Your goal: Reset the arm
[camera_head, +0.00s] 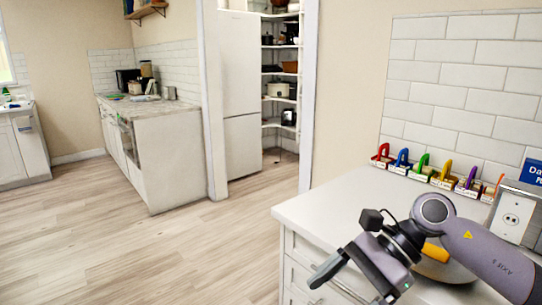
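My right arm comes in from the right edge over the white counter (335,209). Its gripper (348,287) hangs past the counter's front left corner, above the drawers. The two fingers look spread apart, with nothing seen between them; the nearer one is partly cut off by the bottom edge. My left arm and gripper are not in view.
A bowl-like object (452,270) and an orange-yellow thing sit on the counter, partly hidden behind my arm. Several coloured clips (422,166) line the tiled wall, left of a socket box (513,216). Open wooden floor (190,255) lies left. A pantry with shelves (280,95) is behind.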

